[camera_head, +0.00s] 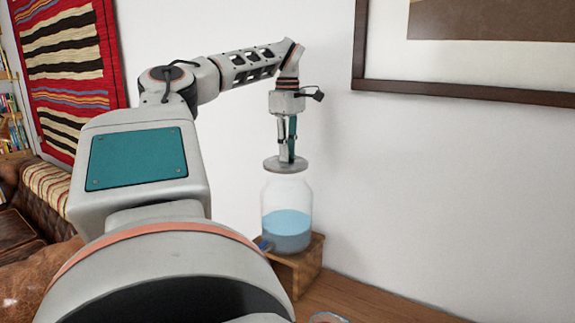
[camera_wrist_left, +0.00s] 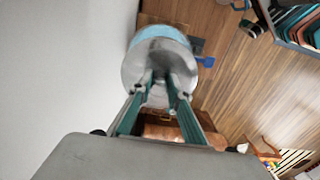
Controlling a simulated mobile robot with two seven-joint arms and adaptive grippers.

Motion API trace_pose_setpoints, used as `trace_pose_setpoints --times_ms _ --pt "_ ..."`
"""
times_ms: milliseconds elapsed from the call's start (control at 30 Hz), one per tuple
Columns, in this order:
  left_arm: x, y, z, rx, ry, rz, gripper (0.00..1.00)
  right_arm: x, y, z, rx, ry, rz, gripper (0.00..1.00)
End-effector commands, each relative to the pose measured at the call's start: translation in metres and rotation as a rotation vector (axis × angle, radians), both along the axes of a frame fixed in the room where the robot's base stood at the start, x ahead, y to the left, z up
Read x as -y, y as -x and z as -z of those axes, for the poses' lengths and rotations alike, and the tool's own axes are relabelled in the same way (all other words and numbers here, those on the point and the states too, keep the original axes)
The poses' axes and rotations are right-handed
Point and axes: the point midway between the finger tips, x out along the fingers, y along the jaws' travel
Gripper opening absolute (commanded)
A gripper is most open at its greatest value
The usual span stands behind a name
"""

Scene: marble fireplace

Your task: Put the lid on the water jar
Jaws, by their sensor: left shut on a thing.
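The water jar (camera_head: 287,205) is clear glass, part filled with blue water, and stands upright on a wooden stand. The lid (camera_head: 273,165) is a flat grey disc, roughly level, directly over the jar's mouth. I cannot tell whether it touches the rim. My left gripper (camera_head: 287,157) points down and is shut on the lid's top. In the left wrist view the fingers (camera_wrist_left: 162,88) meet at the middle of the lid (camera_wrist_left: 134,70), which hides most of the jar; blue of the jar (camera_wrist_left: 160,32) shows past its edge. My right gripper is not in view.
The wooden stand (camera_head: 308,265) rests on a wooden surface (camera_head: 365,303) against the white wall. The jar's blue tap (camera_wrist_left: 206,61) sticks out at one side. A framed picture (camera_head: 460,88) hangs at the upper right. A small round rim (camera_head: 328,318) shows at the bottom edge.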

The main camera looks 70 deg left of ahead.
Motion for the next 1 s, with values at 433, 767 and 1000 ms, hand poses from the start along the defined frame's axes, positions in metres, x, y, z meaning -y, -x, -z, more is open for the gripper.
trace_pose_setpoints --times_ms 433,767,1000 --pt "0.000 -0.001 0.040 0.002 -0.001 0.001 0.00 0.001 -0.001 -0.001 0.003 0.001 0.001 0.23" --pt "0.000 0.000 0.042 0.000 -0.001 0.002 0.23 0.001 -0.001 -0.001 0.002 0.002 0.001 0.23" --pt "0.000 0.000 0.042 0.000 0.000 0.001 0.34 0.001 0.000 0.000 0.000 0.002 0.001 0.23"
